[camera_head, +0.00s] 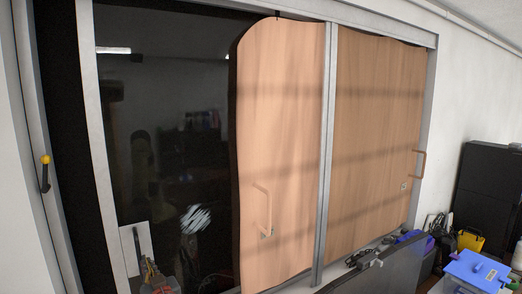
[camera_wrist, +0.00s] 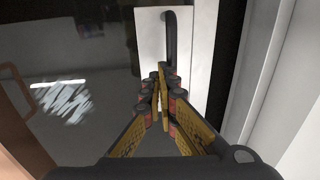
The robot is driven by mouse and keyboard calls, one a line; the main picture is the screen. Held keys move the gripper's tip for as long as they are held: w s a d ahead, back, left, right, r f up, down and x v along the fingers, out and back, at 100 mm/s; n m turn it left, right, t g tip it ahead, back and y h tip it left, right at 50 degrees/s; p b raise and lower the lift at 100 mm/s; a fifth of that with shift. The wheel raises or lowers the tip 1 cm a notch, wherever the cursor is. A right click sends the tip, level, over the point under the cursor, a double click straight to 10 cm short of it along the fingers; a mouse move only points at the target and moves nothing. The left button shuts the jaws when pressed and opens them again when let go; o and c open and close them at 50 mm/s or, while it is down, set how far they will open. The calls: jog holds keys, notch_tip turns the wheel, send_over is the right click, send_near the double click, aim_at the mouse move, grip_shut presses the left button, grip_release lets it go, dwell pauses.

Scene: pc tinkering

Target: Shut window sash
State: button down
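The window sash frame (camera_head: 93,120) is grey and upright around dark glass at the left of the head view. A black strip (camera_head: 72,130) lies between it and the outer frame (camera_head: 30,130); I cannot tell how deep this gap is. A black handle (camera_wrist: 170,38) stands on a white plate (camera_wrist: 146,50) in the wrist view; the plate (camera_head: 129,240) also shows low left in the head view. My gripper (camera_wrist: 162,75) is shut, its fingertips together at the handle's lower end in the picture. I see nothing between them and cannot tell whether they touch the handle.
Two wooden panels (camera_head: 280,130) with bar handles fill the window's middle and right. A black lever with a yellow knob (camera_head: 45,172) is on the outer frame. A dark monitor (camera_head: 385,272), a blue box (camera_head: 476,270) and a black cabinet (camera_head: 487,190) stand at right.

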jog(key=shift+s+a+b, duration=0.7)
jog(key=shift+s+a, duration=1.5)
jog(key=shift+a, duration=2.4)
jog(key=d+b+v, duration=0.1)
jog(key=b+v, duration=0.3)
jog(key=v, duration=0.3)
jog(key=shift+w+d, duration=0.15)
jog(key=shift+w, duration=0.15)
